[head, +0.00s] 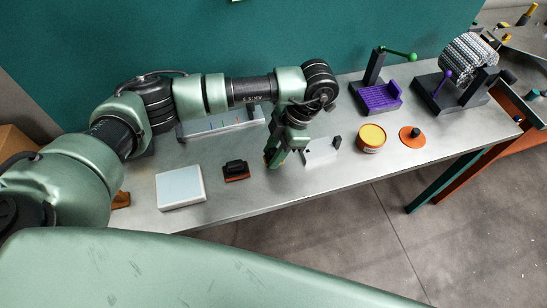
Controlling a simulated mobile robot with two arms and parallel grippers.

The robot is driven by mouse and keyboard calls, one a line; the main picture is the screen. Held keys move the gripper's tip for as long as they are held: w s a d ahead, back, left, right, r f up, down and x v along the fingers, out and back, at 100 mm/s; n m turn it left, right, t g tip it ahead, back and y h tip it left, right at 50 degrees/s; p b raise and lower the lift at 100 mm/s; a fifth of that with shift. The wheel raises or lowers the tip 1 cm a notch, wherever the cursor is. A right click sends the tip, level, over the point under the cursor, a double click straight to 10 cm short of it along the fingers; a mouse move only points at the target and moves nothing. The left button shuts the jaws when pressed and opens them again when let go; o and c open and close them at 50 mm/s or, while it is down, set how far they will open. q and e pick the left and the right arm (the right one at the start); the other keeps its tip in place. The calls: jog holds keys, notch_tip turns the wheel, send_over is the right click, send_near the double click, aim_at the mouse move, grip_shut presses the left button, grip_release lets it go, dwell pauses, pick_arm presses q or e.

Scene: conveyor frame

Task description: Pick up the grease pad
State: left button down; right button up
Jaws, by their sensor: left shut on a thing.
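My left gripper (274,161) points down over the middle of the bench. It is shut on a small orange-brown thing (267,156), mostly hidden by the fingers, so I cannot tell for sure whether it is the grease pad. A dark block with a black handle and a reddish-brown base (236,176) lies on the bench just left of the gripper, apart from it. An open round tin with yellow content (371,136) stands to the right, with its orange lid-like disc with a black knob (412,137) beside it. My right gripper is out of view.
A white flat box (180,187) lies at the front left of the metal bench (235,205). A grey block with a black knob (320,152) is close right of the gripper. A purple fixture (377,96) and a chain roller stand (467,60) are at the right. A teal wall is behind.

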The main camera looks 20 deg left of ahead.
aim_at(274, 150)
pick_arm(q)
notch_tip(274, 150, up, 17)
jog(key=shift+b, duration=0.3)
jog(key=c, duration=2)
grip_release()
grip_shut()
